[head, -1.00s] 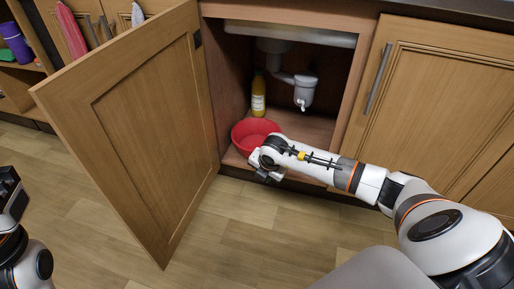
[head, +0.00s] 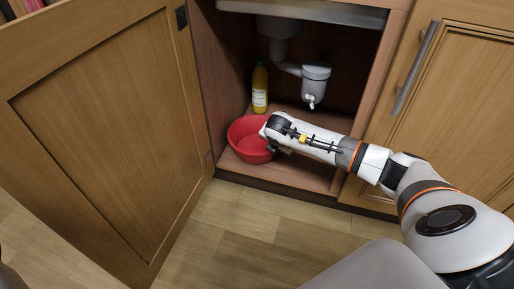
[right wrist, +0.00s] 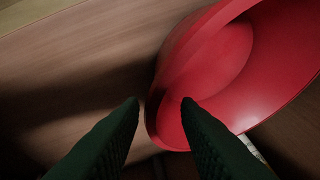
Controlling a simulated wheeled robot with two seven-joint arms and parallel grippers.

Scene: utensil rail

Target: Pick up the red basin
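The red basin (head: 243,140) stands on the floor of the open cabinet under the sink, near its front left. In the right wrist view the basin (right wrist: 212,58) fills the upper right, and its near rim lies at and between my fingertips. My right gripper (right wrist: 161,103) is open, with its two dark fingers apart on either side of that part of the rim. I cannot tell whether either finger touches it. In the head view my right wrist covers the basin's right edge and hides the fingers. My left gripper is not in view.
A yellow bottle (head: 260,88) stands behind the basin. The grey drain pipe (head: 315,78) hangs to the right above it. The open cabinet door (head: 95,130) stands on the left, and a closed door (head: 465,100) is on the right. The wooden floor (head: 245,235) in front is clear.

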